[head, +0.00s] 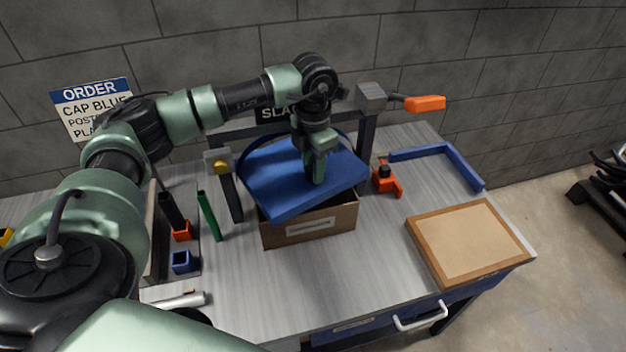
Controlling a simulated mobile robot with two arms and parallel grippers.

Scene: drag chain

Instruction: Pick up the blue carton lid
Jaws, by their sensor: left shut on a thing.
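The blue carton lid (275,182) is tilted over the open brown carton (310,226) in the middle of the table in the head view. The carton's front wall and its right part show below the lid. My left gripper (317,180) reaches down from above and is shut on the lid, and its fingertips are partly hidden. I cannot tell whether the lid still touches the carton's rim. My right gripper is not in view.
A cork-coloured framed board (470,242) lies at the table's right. A blue angled bar (440,153) and an orange clamp (386,180) lie behind it. Green (209,216) and black upright pieces stand left of the carton. A dark frame with a sign rises behind it.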

